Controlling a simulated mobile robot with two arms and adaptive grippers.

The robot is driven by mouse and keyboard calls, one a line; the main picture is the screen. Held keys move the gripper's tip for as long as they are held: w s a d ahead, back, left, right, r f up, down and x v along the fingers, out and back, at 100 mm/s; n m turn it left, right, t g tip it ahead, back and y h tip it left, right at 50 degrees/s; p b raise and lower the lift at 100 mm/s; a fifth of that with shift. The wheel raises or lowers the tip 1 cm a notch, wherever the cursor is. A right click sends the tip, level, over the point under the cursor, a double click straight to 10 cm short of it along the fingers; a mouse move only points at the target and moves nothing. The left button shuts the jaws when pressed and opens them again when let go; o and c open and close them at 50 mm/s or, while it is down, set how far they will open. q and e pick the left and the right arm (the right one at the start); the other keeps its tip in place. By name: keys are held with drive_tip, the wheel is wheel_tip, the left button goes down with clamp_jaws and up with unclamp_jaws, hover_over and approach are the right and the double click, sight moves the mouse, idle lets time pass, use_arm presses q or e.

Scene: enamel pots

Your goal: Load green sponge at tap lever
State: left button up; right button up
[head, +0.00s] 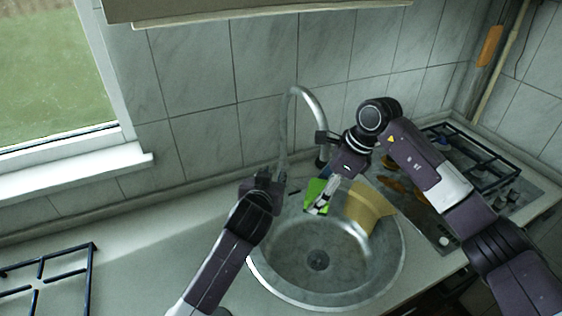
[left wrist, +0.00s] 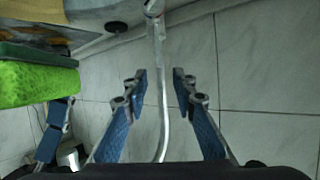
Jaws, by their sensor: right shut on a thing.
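A green sponge (head: 315,190) is held above the back of the round sink (head: 262,277). My right gripper (head: 321,204) is shut on it. The sponge also shows large at the left edge of the left wrist view (left wrist: 38,85), with a darker green layer along one side. The chrome tap (head: 313,97) arches up behind the sink. I cannot make out its lever clearly. My left gripper (head: 268,179) is open and empty, left of the sponge near the sink's back rim. In the left wrist view, the tap's pipe (left wrist: 162,100) appears between its spread fingers (left wrist: 160,83).
A yellow cloth (head: 367,204) hangs over the sink's right rim. Black hob grates stand at the right (head: 488,168) and the lower left (head: 60,272). The counter (head: 150,238) left of the sink is clear. A tiled wall (head: 200,140) closes off the back.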

sight(281, 162)
use_arm(q)
drive_tip(key=shift+n, duration=0.3)
drive_tip(key=shift+d+x, duration=0.2)
drive_tip(key=shift+x, duration=5.9)
clamp_jaws()
